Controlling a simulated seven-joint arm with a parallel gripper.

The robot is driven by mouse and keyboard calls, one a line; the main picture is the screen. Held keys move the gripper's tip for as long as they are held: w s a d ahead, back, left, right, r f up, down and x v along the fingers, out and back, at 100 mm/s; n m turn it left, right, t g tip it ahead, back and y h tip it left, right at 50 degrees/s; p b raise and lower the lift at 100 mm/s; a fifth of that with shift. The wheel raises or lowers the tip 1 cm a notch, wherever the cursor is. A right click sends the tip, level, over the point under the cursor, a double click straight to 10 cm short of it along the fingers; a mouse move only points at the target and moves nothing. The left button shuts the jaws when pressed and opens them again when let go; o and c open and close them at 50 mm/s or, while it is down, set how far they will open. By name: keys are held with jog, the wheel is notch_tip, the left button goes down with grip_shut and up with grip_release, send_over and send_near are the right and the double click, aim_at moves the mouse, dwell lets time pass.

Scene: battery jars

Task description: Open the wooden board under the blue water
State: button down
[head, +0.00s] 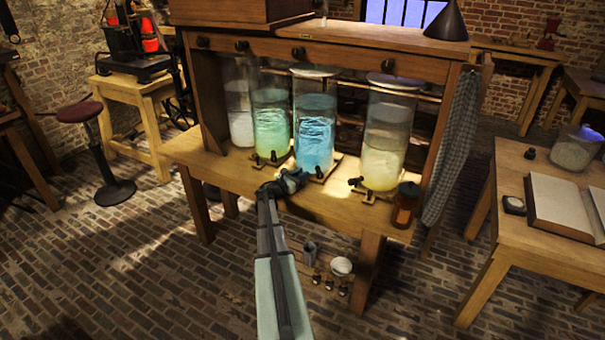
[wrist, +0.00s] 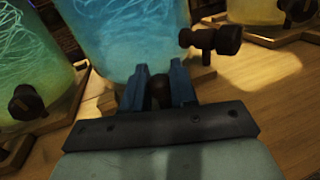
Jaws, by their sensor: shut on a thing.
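The jar of blue water (head: 314,135) stands on the wooden bench between the green jar and the pale yellow jar. It fills the upper middle of the wrist view (wrist: 130,40). A small wooden board (head: 328,168) lies under it, and its right edge shows beside my finger in the wrist view (wrist: 204,78). My gripper (head: 294,178) is at the bench's front, low before the blue jar. In the wrist view, its two blue fingers (wrist: 159,76) are shut on a dark knob (wrist: 160,92) in front of the jar. The fingers hide most of the board's front.
A dark tap (wrist: 212,40) sticks out right of my fingers. The green jar (head: 271,122) stands left, the yellow jar (head: 383,145) right, and a brown bottle (head: 406,205) at the bench's right end. The floor (head: 140,270) before the bench is mostly clear.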

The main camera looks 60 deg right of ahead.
jog(key=a, duration=2.3)
jog(key=shift+w+a, duration=0.15)
jog(key=shift+a, duration=0.05)
jog(key=c, duration=1)
grip_release()
jog(key=v, duration=1.3)
jog(key=shift+w+a, duration=0.1)
jog(key=shift+a, duration=0.25)
